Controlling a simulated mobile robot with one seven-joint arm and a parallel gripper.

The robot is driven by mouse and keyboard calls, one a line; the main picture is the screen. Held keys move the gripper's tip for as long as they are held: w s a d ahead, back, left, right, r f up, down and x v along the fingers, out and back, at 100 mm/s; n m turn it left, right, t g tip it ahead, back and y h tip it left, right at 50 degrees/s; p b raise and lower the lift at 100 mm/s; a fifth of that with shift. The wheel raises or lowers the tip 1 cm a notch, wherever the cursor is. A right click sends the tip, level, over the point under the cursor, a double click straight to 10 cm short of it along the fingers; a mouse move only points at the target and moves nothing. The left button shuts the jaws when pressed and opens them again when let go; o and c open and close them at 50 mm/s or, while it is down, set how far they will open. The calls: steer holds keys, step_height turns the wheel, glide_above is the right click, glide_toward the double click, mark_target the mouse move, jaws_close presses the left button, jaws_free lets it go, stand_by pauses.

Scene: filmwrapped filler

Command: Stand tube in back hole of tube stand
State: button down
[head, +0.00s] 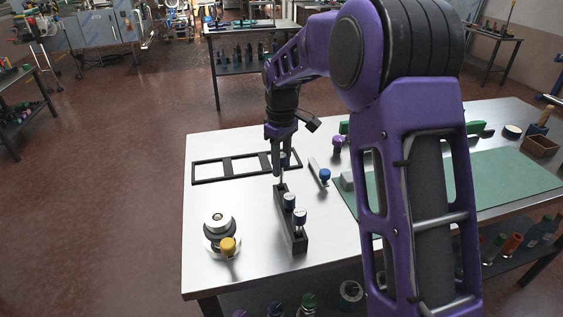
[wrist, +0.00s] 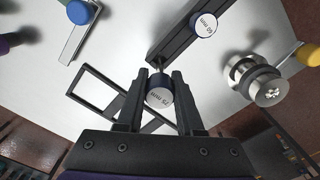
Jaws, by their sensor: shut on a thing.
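The tube stand (head: 292,232) is a narrow dark block on the steel table. My gripper (head: 281,158) points down over the stand's back end and is shut on a tube. In the wrist view the held tube (wrist: 160,97) has a white cap top reading 75 mm, between the fingers. Its thin lower end meets the back end of the stand (wrist: 172,45). I cannot tell whether the tip is inside the back hole, which is hidden.
A black frame (head: 205,180) lies behind the stand. A metal spool-like piece (head: 217,224) with a yellow knob (head: 228,246) is at front left. A blue-knobbed strip (head: 324,175) lies to the right, before a green mat (head: 500,185). Table around the stand's front is clear.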

mark_target(282, 185)
steer(key=shift+f+b, duration=1.2)
steer(key=shift+f, duration=1.2)
stand_by(0.9)
steer(key=shift+c, duration=2.3)
jaws_free()
steer(key=shift+r, duration=0.1)
